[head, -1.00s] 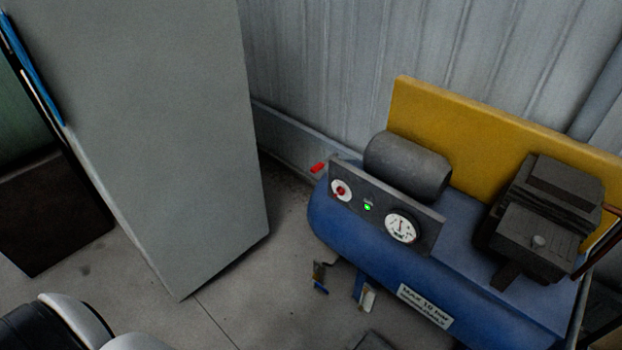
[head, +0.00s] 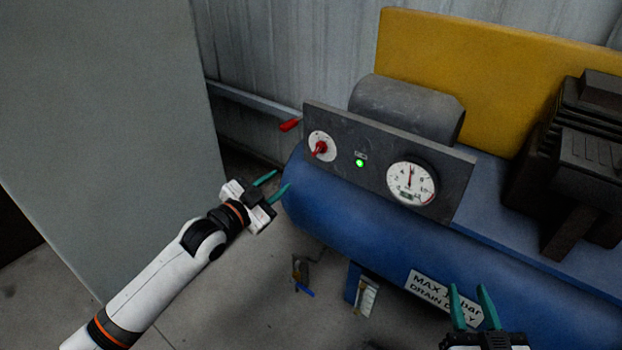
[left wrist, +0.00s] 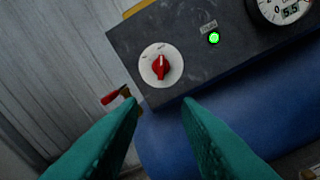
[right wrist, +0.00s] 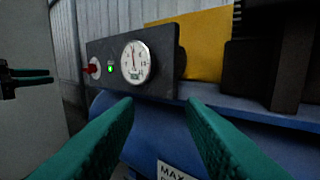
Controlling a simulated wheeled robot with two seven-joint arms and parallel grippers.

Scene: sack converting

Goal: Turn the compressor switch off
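The compressor switch is a red rotary knob (head: 320,148) on a white dial at the left end of the dark control panel (head: 377,150). It also shows in the left wrist view (left wrist: 161,66), ahead of and above the fingertips. A green lamp (head: 359,163) beside it is lit. My left gripper (head: 277,187) is open and empty, below and left of the switch, apart from it. My right gripper (head: 470,294) is open and empty in front of the tank, near its white label. In the right wrist view the knob (right wrist: 90,69) is small at the left.
The blue compressor tank (head: 350,215) carries a pressure gauge (head: 411,181), a grey motor and a dark pump. A red-handled valve (head: 290,125) sticks out left of the panel. A grey cabinet (head: 110,110) stands left. A yellow guard (head: 480,70) is behind. A drain valve (head: 301,270) hangs below.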

